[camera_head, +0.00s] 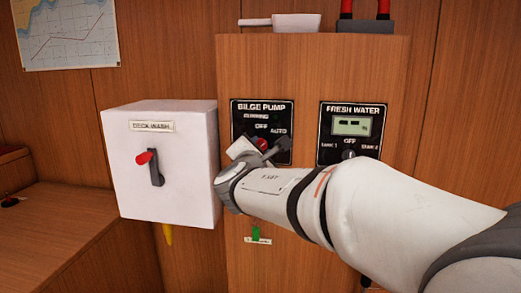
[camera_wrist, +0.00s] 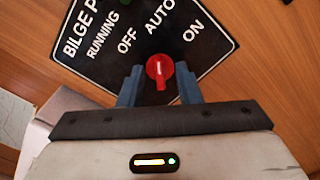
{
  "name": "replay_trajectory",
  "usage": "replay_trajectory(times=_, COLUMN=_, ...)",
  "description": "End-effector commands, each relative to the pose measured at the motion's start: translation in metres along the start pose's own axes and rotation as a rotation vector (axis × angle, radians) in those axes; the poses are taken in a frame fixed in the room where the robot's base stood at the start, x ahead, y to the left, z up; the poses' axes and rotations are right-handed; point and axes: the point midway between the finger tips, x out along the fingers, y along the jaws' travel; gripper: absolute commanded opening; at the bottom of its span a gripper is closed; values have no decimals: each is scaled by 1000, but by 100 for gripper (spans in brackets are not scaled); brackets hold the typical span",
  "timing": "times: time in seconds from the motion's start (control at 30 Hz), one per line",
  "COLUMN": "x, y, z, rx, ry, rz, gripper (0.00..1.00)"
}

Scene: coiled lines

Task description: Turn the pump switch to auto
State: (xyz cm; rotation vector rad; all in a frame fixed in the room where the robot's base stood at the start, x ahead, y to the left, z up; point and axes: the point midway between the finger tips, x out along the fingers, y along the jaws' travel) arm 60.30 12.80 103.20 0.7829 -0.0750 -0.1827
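The bilge pump panel (camera_head: 243,122) is black with white lettering for RUNNING, OFF and AUTO. Its red switch knob (camera_head: 262,143) is partly hidden by my gripper (camera_head: 262,150) in the head view. In the wrist view, the panel (camera_wrist: 108,55) appears tilted, and the OFF, AUTO and ON labels fan around the red knob (camera_wrist: 159,68). A white mark runs along the knob, but I cannot tell which end points to a label. My gripper (camera_wrist: 159,82) is open, one finger on each side of the knob, with small gaps visible.
A white deck wash box (camera_head: 190,165) with a red-tipped lever juts out left of my gripper. The fresh water panel (camera_head: 350,132) is to the right. A wooden bench (camera_head: 70,235) is at left.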

Motion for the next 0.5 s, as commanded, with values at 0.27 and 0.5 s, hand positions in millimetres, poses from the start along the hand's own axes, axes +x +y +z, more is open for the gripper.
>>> replay_trajectory(times=0.27, x=-40, y=2, z=0, rx=2, ry=3, rz=4, gripper=31)
replay_trajectory(times=0.5, x=-72, y=1, z=0, rx=1, ry=2, rz=2, gripper=31)
